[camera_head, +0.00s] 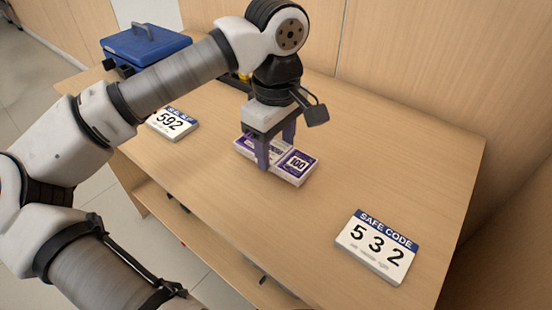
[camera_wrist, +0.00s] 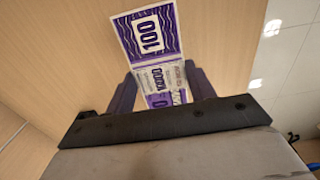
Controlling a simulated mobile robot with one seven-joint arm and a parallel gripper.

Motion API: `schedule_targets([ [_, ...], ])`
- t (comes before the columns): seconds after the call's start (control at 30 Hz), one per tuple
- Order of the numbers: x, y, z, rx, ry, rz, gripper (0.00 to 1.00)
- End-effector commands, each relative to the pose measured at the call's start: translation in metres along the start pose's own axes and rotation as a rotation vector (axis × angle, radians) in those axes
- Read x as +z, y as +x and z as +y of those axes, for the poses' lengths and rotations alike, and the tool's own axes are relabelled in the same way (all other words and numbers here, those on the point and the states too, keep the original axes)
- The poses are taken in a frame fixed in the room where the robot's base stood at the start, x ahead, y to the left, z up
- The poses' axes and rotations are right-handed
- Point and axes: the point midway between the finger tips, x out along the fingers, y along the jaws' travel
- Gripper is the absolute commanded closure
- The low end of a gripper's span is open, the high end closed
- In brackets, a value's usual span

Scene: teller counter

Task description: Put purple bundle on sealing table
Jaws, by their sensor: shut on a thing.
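The purple bundle (camera_head: 298,164) is a flat white and purple stack marked 100, in the middle of the wooden table (camera_head: 420,150) in the head view. It also shows in the wrist view (camera_wrist: 150,38), with one end reaching out beyond the fingers. My gripper (camera_head: 275,150) points down and is shut on the bundle, one finger on each long side. In the wrist view my gripper (camera_wrist: 160,90) has the bundle's banded middle between its purple fingers. Whether the bundle touches the tabletop or hangs just above it I cannot tell.
A safe code block reading 532 (camera_head: 377,246) lies at the front right. Another block reading 592 (camera_head: 173,123) lies at the left, partly behind my arm. A blue case (camera_head: 145,45) stands at the back left.

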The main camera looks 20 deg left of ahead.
Motion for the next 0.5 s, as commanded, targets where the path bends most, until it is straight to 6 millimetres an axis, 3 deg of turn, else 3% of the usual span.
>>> schedule_targets([
  [0.2,0.0,0.033,-0.001,-0.001,0.0,-0.003,0.7],
  [0.5,0.0,0.037,0.0,0.0,0.0,-0.001,0.7],
])
